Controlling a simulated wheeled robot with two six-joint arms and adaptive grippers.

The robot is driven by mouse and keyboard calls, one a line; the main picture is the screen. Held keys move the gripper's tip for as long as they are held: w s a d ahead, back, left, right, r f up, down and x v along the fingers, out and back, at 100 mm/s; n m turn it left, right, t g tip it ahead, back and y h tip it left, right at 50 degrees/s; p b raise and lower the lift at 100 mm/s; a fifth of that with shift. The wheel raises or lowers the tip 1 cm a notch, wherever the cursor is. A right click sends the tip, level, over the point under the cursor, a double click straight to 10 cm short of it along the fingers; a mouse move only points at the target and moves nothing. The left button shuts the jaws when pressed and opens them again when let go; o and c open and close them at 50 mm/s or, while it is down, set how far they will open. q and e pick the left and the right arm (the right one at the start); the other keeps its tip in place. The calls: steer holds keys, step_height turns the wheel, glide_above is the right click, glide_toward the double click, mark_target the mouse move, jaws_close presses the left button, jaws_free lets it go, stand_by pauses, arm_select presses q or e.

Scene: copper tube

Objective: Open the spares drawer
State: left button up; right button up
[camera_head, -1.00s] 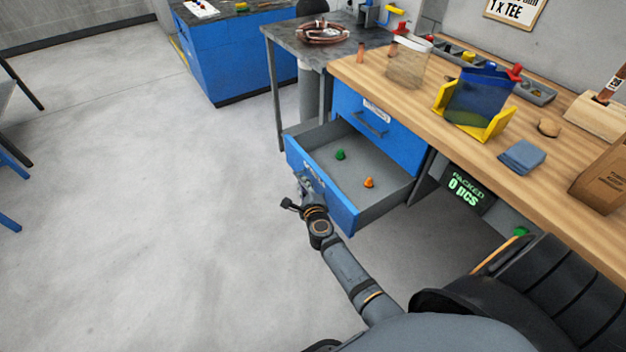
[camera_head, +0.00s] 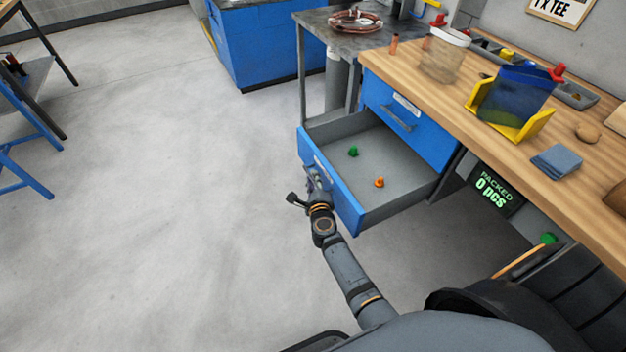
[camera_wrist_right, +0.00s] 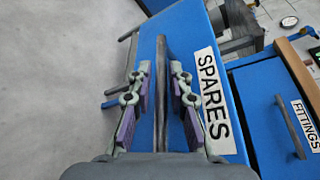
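The blue spares drawer (camera_head: 330,190) stands pulled out from the cabinet under the wooden bench in the head view. Its grey inside holds a green piece (camera_head: 353,152) and an orange piece (camera_head: 379,182). My right gripper (camera_head: 315,182) is at the drawer's front. In the right wrist view my right gripper (camera_wrist_right: 158,95) has its two fingers apart, one on each side of the drawer's bar handle (camera_wrist_right: 161,75), with gaps showing beside the bar. The SPARES label (camera_wrist_right: 212,95) is right of the handle. My left gripper is not in view.
The closed FITTINGS drawer (camera_head: 408,125) is above the open one. A side table (camera_head: 310,22) with a copper coil (camera_head: 355,21) stands beyond. The bench (camera_head: 450,98) carries a yellow holder (camera_head: 520,130) and a blue cloth (camera_head: 556,161). The floor left of the drawer is clear.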

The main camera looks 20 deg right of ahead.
steer(key=shift+r, duration=0.2)
steer(key=r, duration=0.3)
steer(key=w+r, duration=0.1)
steer(key=r, duration=0.1)
steer(key=shift+d+r, duration=0.1)
steer(key=shift+r, duration=0.2)
steer(key=r, duration=0.2)
steer(key=s+r, duration=0.1)
steer(key=r, duration=0.1)
steer(key=shift+s, duration=0.1)
steer(key=shift+w, duration=0.2)
steer(key=shift+s, duration=0.1)
